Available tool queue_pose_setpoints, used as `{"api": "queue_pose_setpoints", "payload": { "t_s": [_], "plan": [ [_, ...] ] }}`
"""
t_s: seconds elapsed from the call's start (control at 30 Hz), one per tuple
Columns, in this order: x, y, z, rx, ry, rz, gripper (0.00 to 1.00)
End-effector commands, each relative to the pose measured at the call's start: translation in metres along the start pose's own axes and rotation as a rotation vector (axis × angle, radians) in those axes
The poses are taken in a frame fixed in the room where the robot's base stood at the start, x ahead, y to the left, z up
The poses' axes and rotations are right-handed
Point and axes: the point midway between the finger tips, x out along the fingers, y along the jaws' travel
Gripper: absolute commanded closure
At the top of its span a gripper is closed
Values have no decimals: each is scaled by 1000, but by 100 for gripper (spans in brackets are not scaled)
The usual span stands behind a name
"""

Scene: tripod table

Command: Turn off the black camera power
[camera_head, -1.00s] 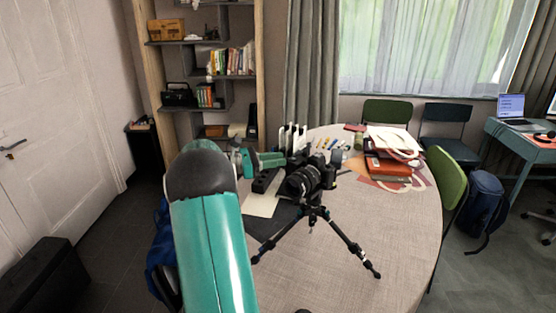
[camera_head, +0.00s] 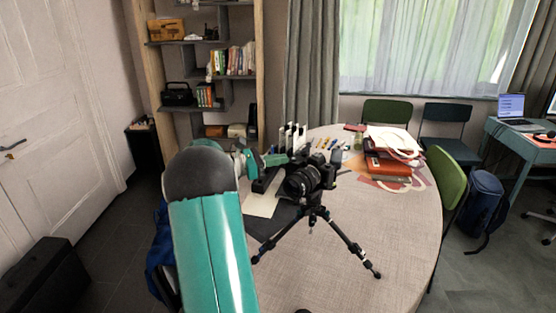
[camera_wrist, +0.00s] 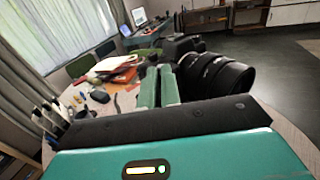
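The black camera (camera_head: 303,181) stands upright on a small black tripod (camera_head: 345,238) on the round table (camera_head: 370,215). In the wrist view its large lens (camera_wrist: 218,76) points to the right, and its dark body (camera_wrist: 180,47) lies just beyond my fingertips. My gripper (camera_wrist: 159,72) has its two green fingers close together with nothing seen between them. In the head view my gripper (camera_head: 274,159) is at the upper left side of the camera, close to it. I cannot tell whether it touches the camera. The power switch is too small to make out.
A stack of red folders and papers (camera_head: 388,165) lies at the table's right. Pens and small items (camera_head: 330,144) lie behind the camera. Green chairs (camera_head: 447,180) stand around the table. The table's front right is clear. A bookshelf (camera_head: 205,75) stands behind.

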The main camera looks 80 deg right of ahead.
Motion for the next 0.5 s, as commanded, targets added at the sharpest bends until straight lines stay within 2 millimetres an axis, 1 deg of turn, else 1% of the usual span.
{"api": "queue_pose_setpoints", "payload": {
  "t_s": [0.17,0.5],
  "plan": [
    [-1,-6,1,-1,-1,99,100],
    [2,-18,1,-4,0,353,100]
  ]
}}
